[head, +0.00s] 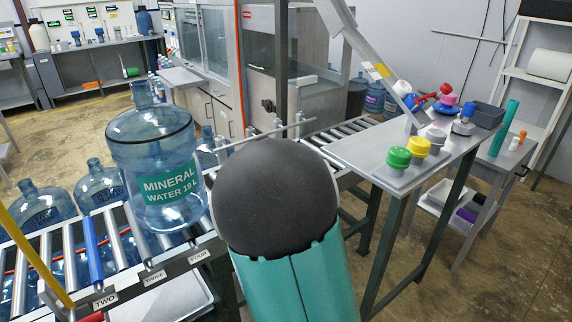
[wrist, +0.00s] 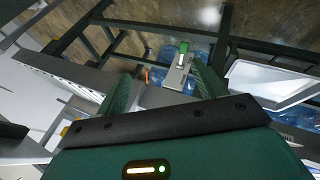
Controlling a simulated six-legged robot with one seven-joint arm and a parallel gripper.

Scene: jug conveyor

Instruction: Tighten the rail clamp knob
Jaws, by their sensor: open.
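A small dark knob-like part (head: 268,105) shows beyond my arm in the head view, close to a thin metal guide rail (head: 290,128). I cannot tell for sure that it is the rail clamp knob. My gripper (wrist: 163,85) is open in the wrist view, with its two green fingers apart and nothing visibly held. Between and beyond the fingers is a grey metal bracket (wrist: 178,72) with a green and white piece (wrist: 184,48) at its far end. My arm hides the gripper in the head view.
A large blue water jug (head: 157,150) stands upright on the roller conveyor (head: 62,262), left of my arm. A grey side table (head: 350,150) with yellow and green caps (head: 399,158) is at right. More jugs (head: 100,185) stand behind the conveyor. A white tray (wrist: 265,85) is right of my gripper.

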